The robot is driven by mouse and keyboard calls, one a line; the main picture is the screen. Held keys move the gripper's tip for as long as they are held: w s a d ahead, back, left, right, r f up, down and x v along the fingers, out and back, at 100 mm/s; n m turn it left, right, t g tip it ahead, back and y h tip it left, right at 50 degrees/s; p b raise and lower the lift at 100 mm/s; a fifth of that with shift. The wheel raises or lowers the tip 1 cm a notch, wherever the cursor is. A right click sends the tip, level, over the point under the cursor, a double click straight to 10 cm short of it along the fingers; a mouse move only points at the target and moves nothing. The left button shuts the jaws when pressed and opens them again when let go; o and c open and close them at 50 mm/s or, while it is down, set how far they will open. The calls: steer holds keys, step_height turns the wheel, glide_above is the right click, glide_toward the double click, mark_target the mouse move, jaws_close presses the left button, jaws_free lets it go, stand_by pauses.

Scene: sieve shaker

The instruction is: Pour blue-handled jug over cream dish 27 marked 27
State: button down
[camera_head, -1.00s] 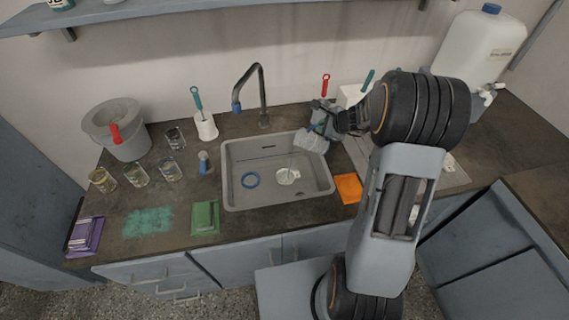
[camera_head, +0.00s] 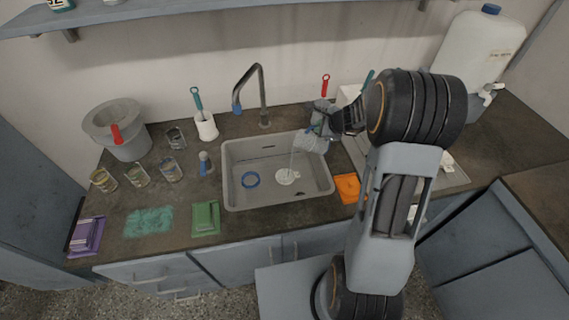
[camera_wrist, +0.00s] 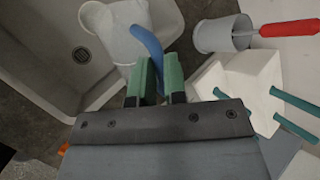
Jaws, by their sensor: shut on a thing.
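My gripper (camera_head: 328,122) is shut on the blue handle (camera_wrist: 148,42) of a pale, translucent jug (camera_head: 308,143). The handle lies between the green finger pads in the wrist view, where the jug (camera_wrist: 113,32) also shows. The jug is tilted with its mouth to the left, over the right part of the grey sink (camera_head: 228,180). A thin pale stream (camera_head: 292,160) falls from it to a whitish round patch (camera_head: 286,177) on the sink floor. I cannot tell whether this patch is a dish or liquid. I cannot make out any 27 marking.
A grey cup (camera_wrist: 215,35) with a red-handled tool and a white holder (camera_wrist: 235,85) with teal handles stand close to my gripper. An orange cloth (camera_head: 348,188) lies right of the sink.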

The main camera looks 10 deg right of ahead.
mark_target(309, 129)
steer(key=shift+w+a+h+p, duration=0.1)
steer(key=shift+a+h+p, duration=0.65)
steer(key=shift+p, duration=0.15)
stand_by(0.8)
steer(key=shift+w+a+f+n+g+h+p, duration=0.15)
steer(key=shift+a+n+g+h+p, duration=0.1)
steer(key=shift+a+p, duration=0.35)
steer(key=shift+w+a+f+n+g+h+p, duration=0.1)
steer(key=shift+a+n+g+h+p, duration=0.1)
steer(key=shift+a+p, duration=0.35)
